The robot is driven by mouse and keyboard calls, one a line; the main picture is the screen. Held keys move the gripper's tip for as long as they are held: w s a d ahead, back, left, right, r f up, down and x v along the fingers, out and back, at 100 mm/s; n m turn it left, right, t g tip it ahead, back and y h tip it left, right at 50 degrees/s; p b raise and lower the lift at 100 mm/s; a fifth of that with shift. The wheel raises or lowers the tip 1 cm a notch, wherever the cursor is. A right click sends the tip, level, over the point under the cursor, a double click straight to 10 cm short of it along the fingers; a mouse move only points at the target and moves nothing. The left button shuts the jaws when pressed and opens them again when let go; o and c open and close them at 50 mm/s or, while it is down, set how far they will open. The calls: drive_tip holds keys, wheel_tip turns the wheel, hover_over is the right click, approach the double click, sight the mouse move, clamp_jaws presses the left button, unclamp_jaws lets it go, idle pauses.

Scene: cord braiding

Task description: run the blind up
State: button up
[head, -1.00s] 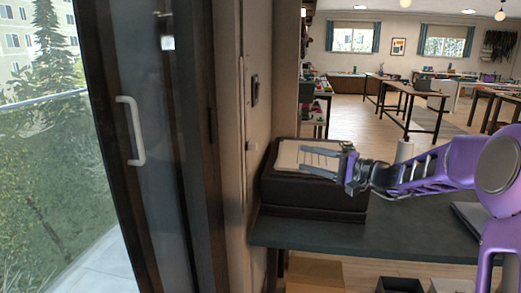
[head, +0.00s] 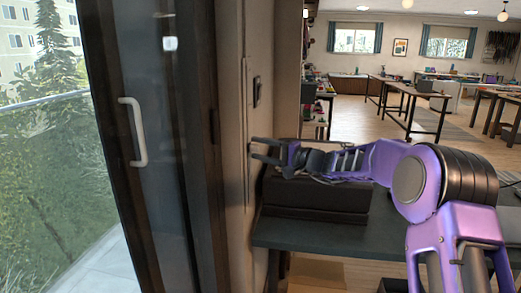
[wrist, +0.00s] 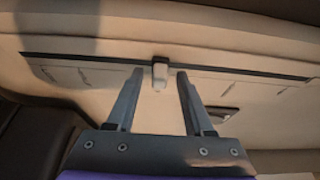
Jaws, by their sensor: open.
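My gripper (head: 253,149) is open, its fingertips at the wall beside the door frame. In the wrist view a small pale knob (wrist: 160,74) sits on a long dark slot (wrist: 90,61) in the wall. It appears between the two fingertips, with a gap on each side; nothing is gripped. In the head view the slot shows as a thin upright line (head: 246,95) on the wall, and my fingertips hide the knob. I cannot make out the blind itself in either view.
A dark wall plate (head: 257,91) is above my gripper and shows in the wrist view (wrist: 222,114). A glass door (head: 165,150) with a white handle (head: 133,132) is at left. A dark box (head: 315,198) stands on the bench (head: 300,235) below my arm.

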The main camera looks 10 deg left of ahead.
clamp_jaws()
idle(1.4)
